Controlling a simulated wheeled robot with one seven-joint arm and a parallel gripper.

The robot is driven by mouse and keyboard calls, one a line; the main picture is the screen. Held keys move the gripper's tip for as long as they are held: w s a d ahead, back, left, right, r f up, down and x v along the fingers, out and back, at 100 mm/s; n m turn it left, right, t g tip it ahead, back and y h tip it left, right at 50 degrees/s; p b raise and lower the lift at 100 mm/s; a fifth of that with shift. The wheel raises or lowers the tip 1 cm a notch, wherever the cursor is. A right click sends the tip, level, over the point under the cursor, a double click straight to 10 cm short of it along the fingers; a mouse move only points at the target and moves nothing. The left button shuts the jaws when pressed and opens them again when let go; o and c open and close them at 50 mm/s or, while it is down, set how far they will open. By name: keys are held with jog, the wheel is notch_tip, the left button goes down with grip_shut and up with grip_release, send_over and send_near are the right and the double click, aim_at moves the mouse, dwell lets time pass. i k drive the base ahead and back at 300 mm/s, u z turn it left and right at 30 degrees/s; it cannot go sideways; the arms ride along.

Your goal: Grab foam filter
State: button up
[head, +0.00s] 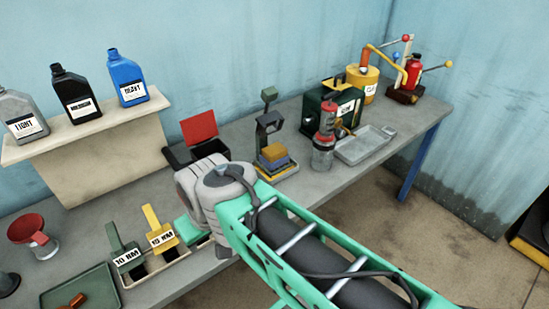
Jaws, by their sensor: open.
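A small stack of soft-looking blocks (273,157), orange-yellow on top with blue-grey below, sits on a low base with a yellow edge. It stands near the middle of the workbench and looks like the foam filters, though no label shows. The grey joint and green links of my arm reach across the bench just left of and in front of the stack. The fingers of my gripper are not visible; I cannot tell where they are relative to the stack.
Behind the stack is a dark stand (267,122); to its left, a black box with a red lid (200,127). To the right are a red-and-clear pump (324,138) and a grey tray (364,145). Labelled bottles (128,80) stand on a shelf (95,128). The front-left holds labelled handles (158,235) and a red funnel (30,228).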

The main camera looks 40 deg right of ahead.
aim_at(273, 156)
jog(key=u, duration=3.15)
jog(key=k, duration=2.5)
jog(key=u, duration=0.05)
